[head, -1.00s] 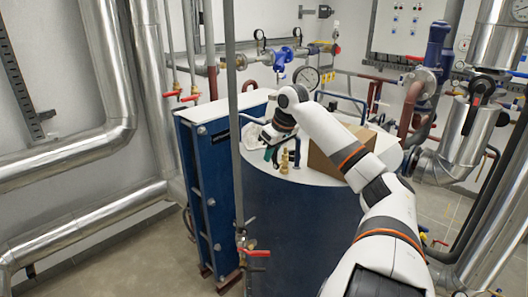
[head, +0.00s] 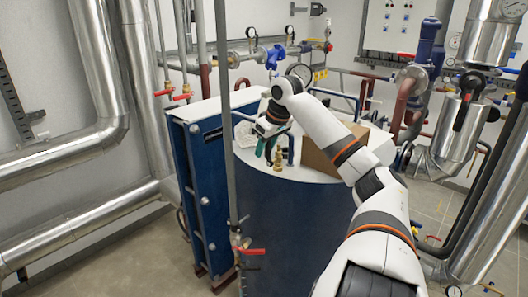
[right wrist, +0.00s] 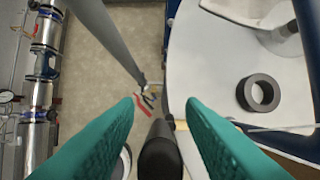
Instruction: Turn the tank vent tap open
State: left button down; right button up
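My right gripper (head: 266,146) is over the near left part of the white tank top (head: 314,172), its green fingers pointing down. In the right wrist view the two fingers (right wrist: 162,112) stand well apart with nothing gripped between them. A small brass fitting (head: 279,164) stands upright on the tank top, just right of the fingers in the head view; I cannot tell whether it is the vent tap. A tap with a red lever (head: 250,252) sits low on the grey vertical pipe beside the tank, and its red lever also shows in the right wrist view (right wrist: 143,106). My left gripper is out of view.
A cardboard box (head: 330,152) stands on the tank top behind my right forearm. The grey vertical pipe (head: 230,130) passes close left of the gripper. A blue plate exchanger (head: 203,190) stands left of the tank. A dark ring (right wrist: 258,93) lies on the tank top.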

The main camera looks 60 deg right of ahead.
jog(key=d+b+v, duration=0.1)
jog(key=b+v, duration=0.1)
jog(key=v, duration=0.8)
jog(key=shift+a+r, duration=0.15)
jog(key=shift+a, duration=0.35)
